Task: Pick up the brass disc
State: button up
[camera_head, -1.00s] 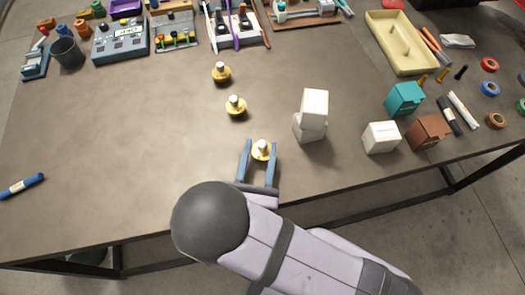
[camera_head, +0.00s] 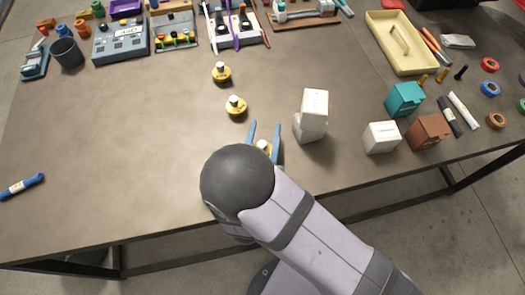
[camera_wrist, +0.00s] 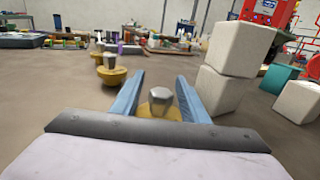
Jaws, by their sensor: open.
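A brass disc (camera_head: 263,147) with a pale knob on top stands on the table near its front edge. In the wrist view this disc (camera_wrist: 160,109) sits between the two blue fingers, with its lower part hidden behind my gripper's dark front bar. My gripper (camera_head: 265,127) is open, one finger on each side of the disc. The wrist view also shows the open fingers (camera_wrist: 160,76). I cannot tell whether either touches it. Two similar brass pieces, one nearer (camera_head: 236,106) and one farther (camera_head: 221,72), stand beyond, to the left.
A stack of white blocks (camera_head: 312,115) stands close to the right of my gripper. A white cube (camera_head: 381,137), a teal box (camera_head: 404,100) and a brown box (camera_head: 428,132) are farther right. The table left of my gripper is mostly clear, with a blue marker (camera_head: 22,186).

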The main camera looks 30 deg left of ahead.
grip_shut()
jog(key=shift+r, duration=0.15)
notch_tip(320, 180, up, 10)
dwell(0.9)
